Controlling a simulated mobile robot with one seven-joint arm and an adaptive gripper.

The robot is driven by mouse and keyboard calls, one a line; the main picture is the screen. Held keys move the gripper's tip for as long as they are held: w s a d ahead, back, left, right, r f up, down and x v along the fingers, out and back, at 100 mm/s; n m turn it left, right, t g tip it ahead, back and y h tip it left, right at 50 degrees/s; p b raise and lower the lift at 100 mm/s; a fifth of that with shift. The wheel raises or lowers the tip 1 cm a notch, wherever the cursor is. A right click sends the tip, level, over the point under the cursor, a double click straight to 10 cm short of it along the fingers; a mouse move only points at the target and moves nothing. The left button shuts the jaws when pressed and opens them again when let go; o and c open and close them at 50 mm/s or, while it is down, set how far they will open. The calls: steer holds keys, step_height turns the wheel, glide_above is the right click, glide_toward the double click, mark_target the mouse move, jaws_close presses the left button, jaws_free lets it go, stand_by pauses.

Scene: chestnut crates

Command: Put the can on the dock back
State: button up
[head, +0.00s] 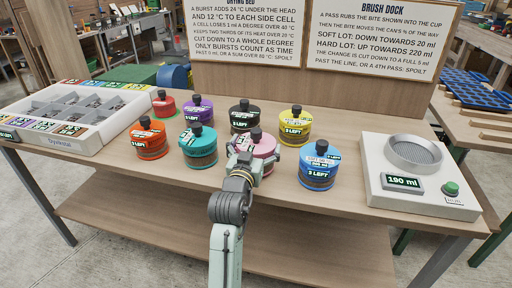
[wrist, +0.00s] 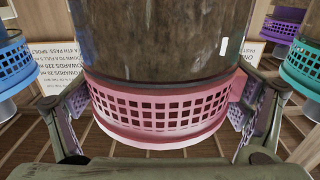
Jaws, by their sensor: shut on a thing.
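My gripper (head: 245,155) is shut on the pink can (head: 265,146), with a finger on each side of its pink mesh band in the wrist view (wrist: 160,115). The pink can has a dark knob and stands upright in the front row, between the teal can and the blue can; my gripper hides part of it. I cannot tell whether its base touches the table. The brush dock (head: 376,197) is at the right of the table. Its round grey mesh cup (head: 414,152) holds no can, and its display reads 190 ml.
Close around stand the teal can (head: 199,152), blue can (head: 319,168), black can (head: 243,119) and yellow can (head: 294,130). Orange, red and purple cans stand further left. A white compartment tray (head: 72,143) is at the far left. Bare table lies between blue can and dock.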

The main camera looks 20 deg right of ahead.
steer(key=shift+f, duration=0.15)
steer(key=shift+f, duration=0.2)
steer(key=o, duration=1.4)
